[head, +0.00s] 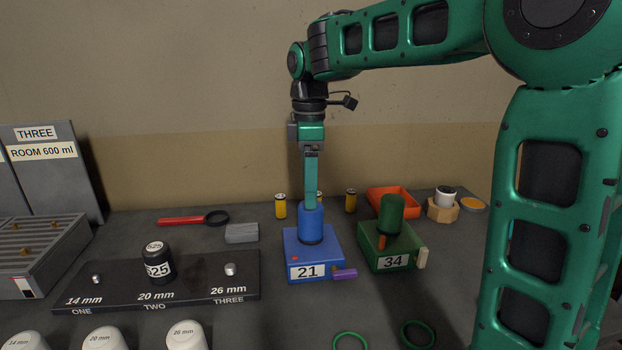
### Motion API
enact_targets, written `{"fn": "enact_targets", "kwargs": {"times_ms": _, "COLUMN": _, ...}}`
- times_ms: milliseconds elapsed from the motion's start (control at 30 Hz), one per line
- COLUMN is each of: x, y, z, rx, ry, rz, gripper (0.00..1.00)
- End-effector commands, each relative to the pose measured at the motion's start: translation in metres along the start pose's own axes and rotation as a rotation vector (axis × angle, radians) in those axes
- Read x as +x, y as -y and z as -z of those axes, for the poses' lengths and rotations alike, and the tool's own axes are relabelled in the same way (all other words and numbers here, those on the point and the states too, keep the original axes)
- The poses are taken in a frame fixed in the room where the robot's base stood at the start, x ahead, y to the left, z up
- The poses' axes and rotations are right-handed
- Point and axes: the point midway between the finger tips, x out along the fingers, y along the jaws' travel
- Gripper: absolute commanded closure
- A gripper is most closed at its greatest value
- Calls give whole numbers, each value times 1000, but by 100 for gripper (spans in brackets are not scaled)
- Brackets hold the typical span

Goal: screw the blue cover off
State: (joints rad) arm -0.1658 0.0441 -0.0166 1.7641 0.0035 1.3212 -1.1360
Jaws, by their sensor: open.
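The blue cover (311,226) is an upright cylinder on top of the blue box marked 21 (318,257), near the middle of the head view. A dark ring shows at its foot. My gripper (311,204) points straight down over the cover, its long teal fingers reaching the cover's top. The fingers line up in this view, so the gap between them is hidden. They are open, and I cannot tell whether they touch the cover. A purple handle (345,274) sticks out at the box's lower right.
To the right stands a green box marked 34 (396,262) with a green cover (391,213). Yellow cylinders (280,206) and an orange tray (393,202) are behind. A dark stand (200,272) holds a black 525 canister (156,263). Green rings (350,341) lie in front.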

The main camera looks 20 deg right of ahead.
Motion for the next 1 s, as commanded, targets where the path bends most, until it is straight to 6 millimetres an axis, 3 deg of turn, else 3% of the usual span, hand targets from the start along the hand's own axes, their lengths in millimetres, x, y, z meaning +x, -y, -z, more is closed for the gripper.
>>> {"fn": "enact_targets", "kwargs": {"times_ms": 300, "x": 54, "y": 0, "z": -2, "rx": 6, "ry": 2, "rz": 3, "gripper": 30}}
{"fn": "enact_targets", "kwargs": {"times_ms": 500, "x": 78, "y": 0, "z": -2, "rx": 7, "ry": 1, "rz": 2, "gripper": 30}}
{"fn": "enact_targets", "kwargs": {"times_ms": 700, "x": 90, "y": 0, "z": -3, "rx": 7, "ry": 0, "rz": 1, "gripper": 30}}
{"fn": "enact_targets", "kwargs": {"times_ms": 1000, "x": 90, "y": 0, "z": -2, "rx": 7, "ry": 0, "rz": 0, "gripper": 32}}
